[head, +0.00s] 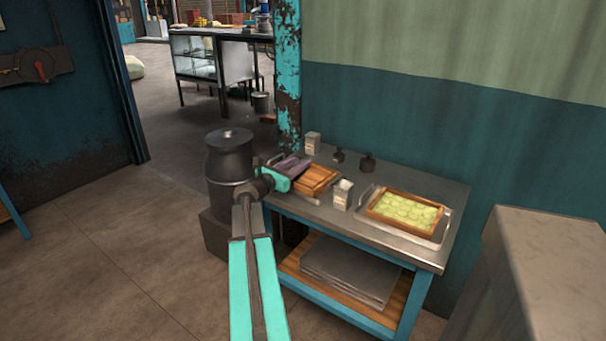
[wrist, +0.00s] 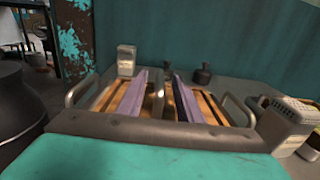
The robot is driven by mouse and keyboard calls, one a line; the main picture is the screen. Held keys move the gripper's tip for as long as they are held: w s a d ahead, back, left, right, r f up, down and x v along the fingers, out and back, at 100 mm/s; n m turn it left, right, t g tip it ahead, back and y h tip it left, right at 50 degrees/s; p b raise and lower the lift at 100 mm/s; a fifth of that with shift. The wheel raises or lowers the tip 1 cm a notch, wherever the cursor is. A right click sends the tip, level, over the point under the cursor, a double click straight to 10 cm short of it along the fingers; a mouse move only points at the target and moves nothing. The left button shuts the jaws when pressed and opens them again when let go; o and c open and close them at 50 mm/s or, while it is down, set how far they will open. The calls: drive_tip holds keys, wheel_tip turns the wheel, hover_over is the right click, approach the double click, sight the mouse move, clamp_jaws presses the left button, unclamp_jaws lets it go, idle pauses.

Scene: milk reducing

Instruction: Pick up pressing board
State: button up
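The pressing board (head: 318,180) appears to be the brown slatted wooden piece in a metal tray (head: 308,199) on the table's left part. In the wrist view the wooden board (wrist: 206,108) lies under and on both sides of my fingers. My gripper (head: 292,166) reaches over the board from the left. In the wrist view my gripper (wrist: 157,85) has its two purple-grey fingers apart, with a gap showing wood between them. I cannot tell whether the fingers touch the board. My gripper body hides the board's near edge.
A white carton (head: 343,194) stands just right of the tray, and another carton (head: 313,143) stands behind it. Two small dark bottle-like objects (head: 367,162) stand at the back. A second tray with a wooden frame of pale green rounds (head: 405,210) is at right. A dark can (head: 228,165) stands left.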

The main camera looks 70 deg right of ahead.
drive_tip(key=shift+x, duration=1.15)
drive_tip(key=shift+c, duration=0.2)
clamp_jaws()
